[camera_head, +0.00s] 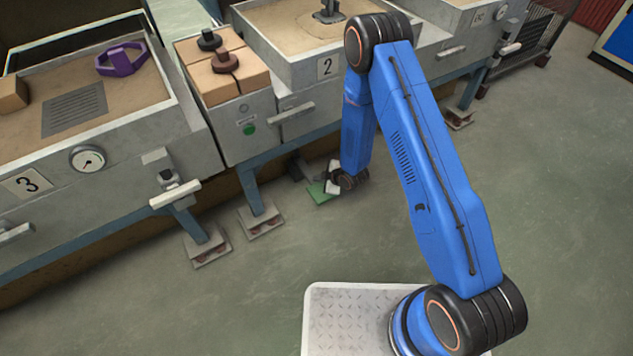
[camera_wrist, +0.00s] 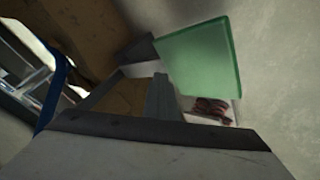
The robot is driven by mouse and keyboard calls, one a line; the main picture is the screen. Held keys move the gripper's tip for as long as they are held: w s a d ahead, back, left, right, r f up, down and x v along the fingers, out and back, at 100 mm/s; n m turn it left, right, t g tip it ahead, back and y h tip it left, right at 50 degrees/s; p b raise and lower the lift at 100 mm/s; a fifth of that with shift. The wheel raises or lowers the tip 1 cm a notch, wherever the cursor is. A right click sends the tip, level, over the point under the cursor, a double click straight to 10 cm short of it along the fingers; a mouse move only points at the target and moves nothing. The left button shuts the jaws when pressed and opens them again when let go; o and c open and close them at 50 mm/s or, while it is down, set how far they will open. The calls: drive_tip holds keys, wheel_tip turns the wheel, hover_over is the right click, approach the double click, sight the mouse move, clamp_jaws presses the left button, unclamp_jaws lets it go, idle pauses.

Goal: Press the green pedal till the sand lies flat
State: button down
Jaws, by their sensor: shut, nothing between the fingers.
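The green pedal (camera_head: 319,192) is low near the floor, below the front of the bin marked 2. In the wrist view the green pedal (camera_wrist: 200,58) shows as a flat plate just beyond and to the right of the fingertips. My gripper (camera_head: 332,180) is shut and empty, reaching down right beside the pedal and partly covering it. It also shows in the wrist view (camera_wrist: 158,80). I cannot tell whether it touches the pedal. Sand (camera_head: 283,22) lies in bin 2, with a dark fitting (camera_head: 328,13) in it; my arm hides part of this bin.
Bin 3 (camera_head: 28,184) holds sand (camera_head: 130,85), a grate, a purple ring (camera_head: 122,59) and a tan block. Tan blocks (camera_head: 215,85) with dark knobs stand between the bins. Blue legs on footplates (camera_head: 259,219) stand left of the pedal. Open floor (camera_head: 560,200) lies right.

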drive_tip(key=shift+r, duration=0.8)
drive_tip(key=shift+w+r, duration=0.1)
drive_tip(key=shift+r, duration=0.35)
wheel_tip(320, 180, up, 4)
drive_tip(key=shift+a+r, duration=0.1)
idle(0.8)
